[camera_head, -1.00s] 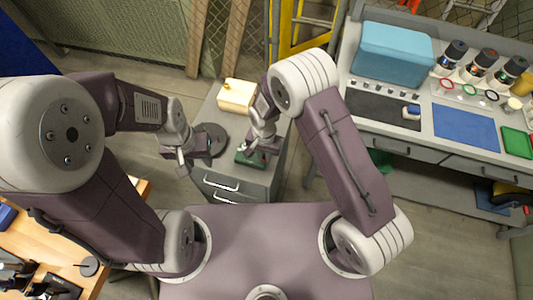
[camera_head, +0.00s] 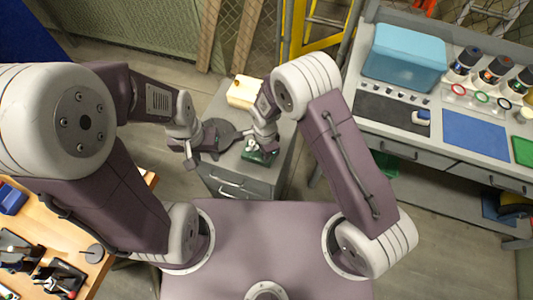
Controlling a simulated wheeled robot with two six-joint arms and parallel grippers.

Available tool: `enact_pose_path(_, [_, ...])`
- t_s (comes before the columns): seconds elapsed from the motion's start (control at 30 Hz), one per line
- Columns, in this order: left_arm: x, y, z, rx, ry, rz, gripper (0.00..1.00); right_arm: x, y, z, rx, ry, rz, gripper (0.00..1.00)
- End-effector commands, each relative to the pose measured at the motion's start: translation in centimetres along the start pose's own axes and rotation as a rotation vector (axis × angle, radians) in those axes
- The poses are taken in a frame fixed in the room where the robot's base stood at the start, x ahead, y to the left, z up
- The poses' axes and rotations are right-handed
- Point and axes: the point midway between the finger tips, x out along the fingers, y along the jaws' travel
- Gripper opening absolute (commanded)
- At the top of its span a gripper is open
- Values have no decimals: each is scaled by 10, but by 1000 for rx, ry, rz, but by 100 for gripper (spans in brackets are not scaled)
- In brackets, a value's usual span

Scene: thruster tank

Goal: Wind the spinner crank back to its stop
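A small green device (camera_head: 260,157) with pale parts on its top sits at the front right of a grey drawer cabinet (camera_head: 240,187). I cannot make out which part of it, if any, is the spinner crank. My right gripper (camera_head: 262,145) points down right over the device and hides part of it. Whether it touches or grips anything is unclear. My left gripper (camera_head: 188,155) hangs at the cabinet's left front edge, left of the device and apart from it.
A dark round plate (camera_head: 226,136) lies on the cabinet, with a yellowish block (camera_head: 244,92) behind it. A workbench with a blue bin (camera_head: 403,57) and blue mat (camera_head: 474,136) stands at right. A wooden table (camera_head: 95,262) is at left front.

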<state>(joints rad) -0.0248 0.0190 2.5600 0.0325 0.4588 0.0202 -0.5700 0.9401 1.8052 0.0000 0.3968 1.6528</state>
Motion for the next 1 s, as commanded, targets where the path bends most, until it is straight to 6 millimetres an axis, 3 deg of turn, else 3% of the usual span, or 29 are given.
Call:
enact_pose_path(0.57, [0, 0, 0, 0, 0, 0, 36, 0, -2, 1, 33, -1, -3, 0])
enact_pose_path(0.6, [0, 0, 0, 0, 0, 0, 36, -1, -2, 1, 33, -1, -3, 18])
enact_pose_path(0.67, [0, 0, 0, 0, 0, 0, 36, -1, -2, 1, 33, 0, -3, 34])
enact_pose_path(1.0, [0, 0, 0, 0, 0, 0, 36, -3, -2, 1, 32, 0, -2, 36])
